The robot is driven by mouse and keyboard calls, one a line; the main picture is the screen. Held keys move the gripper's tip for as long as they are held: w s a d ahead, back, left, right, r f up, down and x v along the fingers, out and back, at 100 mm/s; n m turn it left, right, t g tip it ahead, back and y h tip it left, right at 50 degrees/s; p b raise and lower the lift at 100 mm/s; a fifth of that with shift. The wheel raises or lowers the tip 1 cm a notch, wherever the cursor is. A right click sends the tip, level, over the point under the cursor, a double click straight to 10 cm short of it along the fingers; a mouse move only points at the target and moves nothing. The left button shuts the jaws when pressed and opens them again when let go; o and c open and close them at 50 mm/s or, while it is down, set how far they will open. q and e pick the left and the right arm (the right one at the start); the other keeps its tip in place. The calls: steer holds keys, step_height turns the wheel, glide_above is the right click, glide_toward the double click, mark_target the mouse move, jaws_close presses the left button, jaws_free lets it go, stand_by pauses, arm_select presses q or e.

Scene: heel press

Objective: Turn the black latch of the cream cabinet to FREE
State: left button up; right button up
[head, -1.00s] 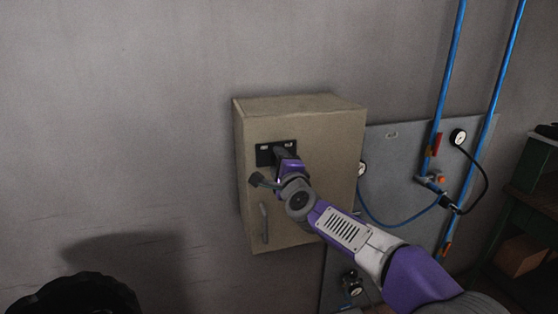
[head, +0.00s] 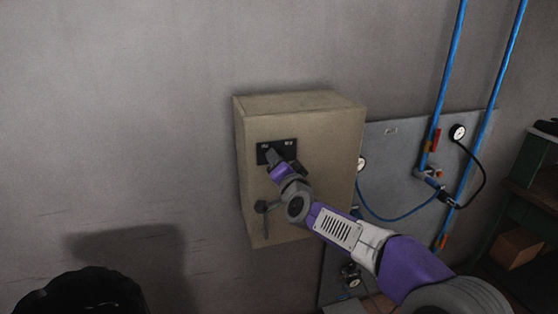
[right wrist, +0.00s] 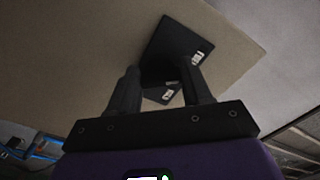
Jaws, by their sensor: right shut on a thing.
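The cream cabinet (head: 340,180) is fixed to the grey wall, with a black latch plate (head: 291,146) high on its front. The plate carries two small white labels, too small to read. My right gripper (head: 273,158) is at the plate, its fingers slanting up and left. In the right wrist view, the plate (right wrist: 178,38) looks tilted against my right gripper (right wrist: 160,78). The fingers are apart, with the dark latch between them, mostly hidden and hard to tell from the plate. The right gripper is shut on the latch. My left gripper is out of view.
A grey panel (head: 400,150) with gauges, a blue hose and blue pipes (head: 446,80) stands right of the cabinet. A green shelf (head: 530,180) is at the far right. A black bin (head: 80,290) stands at the lower left. The wall left of the cabinet is clear.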

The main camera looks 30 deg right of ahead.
steer(key=shift+n, duration=0.7)
steer(key=o, duration=1.1)
steer(key=shift+c, duration=0.2)
steer(key=v, duration=0.7)
steer(key=shift+s, duration=0.3)
steer(key=shift+a, duration=0.1)
